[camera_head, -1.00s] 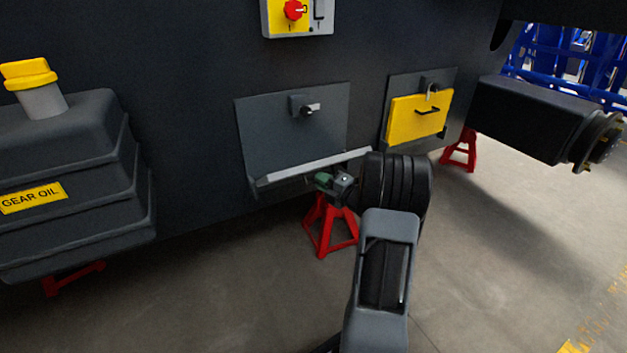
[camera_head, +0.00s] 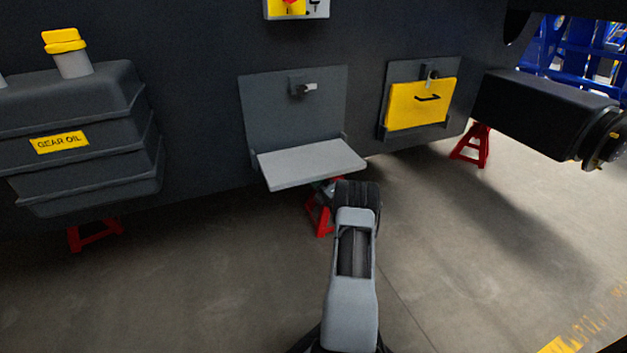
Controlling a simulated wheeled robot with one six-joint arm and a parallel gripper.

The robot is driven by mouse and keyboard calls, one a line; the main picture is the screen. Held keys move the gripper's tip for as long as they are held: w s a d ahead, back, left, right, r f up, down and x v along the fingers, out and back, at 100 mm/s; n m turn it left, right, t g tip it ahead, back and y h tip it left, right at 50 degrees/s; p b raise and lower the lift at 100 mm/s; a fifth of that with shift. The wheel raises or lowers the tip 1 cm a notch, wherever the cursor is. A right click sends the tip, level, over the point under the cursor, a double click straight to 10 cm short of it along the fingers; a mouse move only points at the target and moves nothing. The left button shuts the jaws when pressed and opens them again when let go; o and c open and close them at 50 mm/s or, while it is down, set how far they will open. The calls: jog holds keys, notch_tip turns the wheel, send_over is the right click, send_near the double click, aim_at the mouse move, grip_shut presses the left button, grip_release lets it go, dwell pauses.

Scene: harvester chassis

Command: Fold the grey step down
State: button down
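The grey step (camera_head: 311,164) sticks out from the foot of its dark grey backing plate (camera_head: 292,120), with its broad upper face in view. It looks about level. A small latch (camera_head: 303,89) sits on the plate above it. My gripper (camera_head: 327,187) is just below the step's front edge, mostly hidden behind my wrist and the step. Its fingers do not show clearly, and I cannot tell whether it touches the step.
A yellow folded-up panel (camera_head: 421,104) with a black handle is to the right. A gear oil tank (camera_head: 85,145) is at the left. Red stands (camera_head: 320,215) are under the chassis, one right behind my wrist. Open floor lies in front.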

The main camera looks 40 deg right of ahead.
jog(key=shift+d, duration=0.15)
dwell(0.3)
jog(key=c, duration=1.4)
grip_release()
jog(key=shift+w+f, duration=0.1)
jog(key=shift+f, duration=0.05)
jog(key=shift+c, duration=0.2)
jog(key=shift+o, duration=1.3)
jog(key=p+v, duration=0.3)
jog(key=v, duration=1)
jog(key=shift+s+f, duration=0.25)
jog(key=shift+f, duration=0.05)
